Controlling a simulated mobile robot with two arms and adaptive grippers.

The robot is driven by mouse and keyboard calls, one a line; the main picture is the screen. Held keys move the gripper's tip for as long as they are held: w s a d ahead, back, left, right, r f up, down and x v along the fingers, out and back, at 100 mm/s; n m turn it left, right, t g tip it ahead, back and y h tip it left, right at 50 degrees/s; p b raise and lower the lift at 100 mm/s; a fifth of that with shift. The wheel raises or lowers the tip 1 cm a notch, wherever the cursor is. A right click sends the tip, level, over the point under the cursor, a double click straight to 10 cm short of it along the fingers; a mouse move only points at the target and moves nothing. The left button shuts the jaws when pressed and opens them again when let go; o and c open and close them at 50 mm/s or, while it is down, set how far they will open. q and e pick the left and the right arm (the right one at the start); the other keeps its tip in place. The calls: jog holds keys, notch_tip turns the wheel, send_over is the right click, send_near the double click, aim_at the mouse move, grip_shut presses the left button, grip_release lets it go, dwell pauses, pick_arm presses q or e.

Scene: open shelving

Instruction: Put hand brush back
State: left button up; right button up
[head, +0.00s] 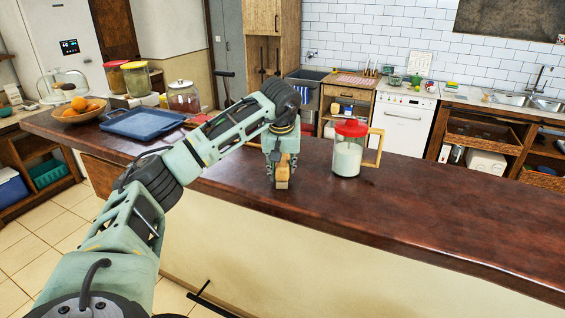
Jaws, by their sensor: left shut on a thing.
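My left gripper (281,166) points down over the dark wooden counter, left of a jug with a red lid. It is shut on a tan, wood-coloured piece, which looks like the hand brush (283,178). The fingers hide much of the brush, and I see no bristles. Its lower end is at or just above the counter top; I cannot tell whether it touches. My right gripper is out of view.
The counter (430,221) is clear to the right of the jug (348,158). Left along it are a blue tray (143,122), a bowl of oranges (79,109) and lidded jars (183,97). Open shelving with baskets (483,136) stands behind at right, beside a white dishwasher (403,125).

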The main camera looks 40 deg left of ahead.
pick_arm(q)
jog(key=shift+s, duration=0.2)
jog(key=o, duration=1)
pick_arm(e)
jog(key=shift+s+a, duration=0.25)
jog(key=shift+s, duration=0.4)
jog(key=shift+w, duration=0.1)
pick_arm(q)
jog(key=shift+r, duration=0.15)
jog(key=b+v, duration=0.2)
jog(key=v, duration=0.8)
jog(key=shift+s+d+r+b, duration=0.1)
jog(key=shift+d+r+b, duration=0.05)
jog(key=shift+r+b, duration=0.15)
jog(key=shift+s+d+r, duration=0.1)
jog(key=shift+s+r, duration=0.1)
jog(key=shift+r, duration=0.3)
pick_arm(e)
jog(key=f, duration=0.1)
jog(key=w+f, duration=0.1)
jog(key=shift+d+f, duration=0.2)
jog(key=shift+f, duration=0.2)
